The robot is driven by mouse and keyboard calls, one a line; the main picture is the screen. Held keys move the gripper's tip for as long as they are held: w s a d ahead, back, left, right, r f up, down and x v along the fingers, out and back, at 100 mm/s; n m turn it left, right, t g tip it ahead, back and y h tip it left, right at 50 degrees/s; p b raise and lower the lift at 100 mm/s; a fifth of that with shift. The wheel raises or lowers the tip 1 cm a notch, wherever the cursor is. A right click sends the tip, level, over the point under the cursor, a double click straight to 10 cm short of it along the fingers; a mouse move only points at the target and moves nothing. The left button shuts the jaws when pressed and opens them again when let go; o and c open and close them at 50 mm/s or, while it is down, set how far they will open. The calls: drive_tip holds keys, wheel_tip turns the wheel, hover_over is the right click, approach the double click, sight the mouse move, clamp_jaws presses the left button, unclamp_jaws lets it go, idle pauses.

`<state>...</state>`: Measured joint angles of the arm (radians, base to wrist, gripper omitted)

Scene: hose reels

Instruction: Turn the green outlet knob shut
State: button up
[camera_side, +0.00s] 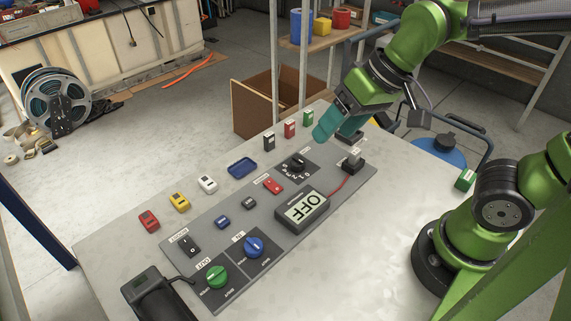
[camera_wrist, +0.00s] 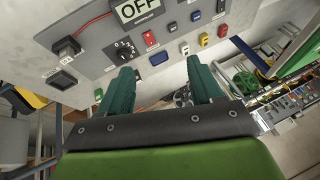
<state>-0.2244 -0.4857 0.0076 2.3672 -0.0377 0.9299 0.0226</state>
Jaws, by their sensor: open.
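The green outlet knob (camera_side: 217,275) sits on the grey panel (camera_side: 262,222) at the near left end in the side view, beside a label reading OUT. A blue knob (camera_side: 254,246) sits just to its right, by a label reading IN. My gripper (camera_side: 338,128) is above the far end of the panel, well away from the green knob. In the wrist view its two teal fingers (camera_wrist: 162,82) are spread apart with nothing between them. The green knob does not clearly show in the wrist view.
A display reading OFF (camera_side: 302,209) and a black dial (camera_side: 296,164) are on the panel. Several small coloured blocks and a blue tray (camera_side: 242,168) lie along the table's far-left side. A black device (camera_side: 156,294) stands left of the green knob. The table's near part is clear.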

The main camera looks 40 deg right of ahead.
drive_tip(key=w+a+f+g, duration=0.2)
drive_tip(key=w+a+g, duration=0.15)
drive_tip(key=a, duration=0.85)
drive_tip(key=m+g+h, duration=0.1)
drive_tip(key=m+h, duration=0.2)
drive_tip(key=m, duration=0.2)
hover_over(215, 273)
wheel_tip(215, 273, down, 3)
wheel_tip(215, 273, down, 16)
drive_tip(key=c, duration=1.1)
drive_tip(key=shift+o, duration=0.2)
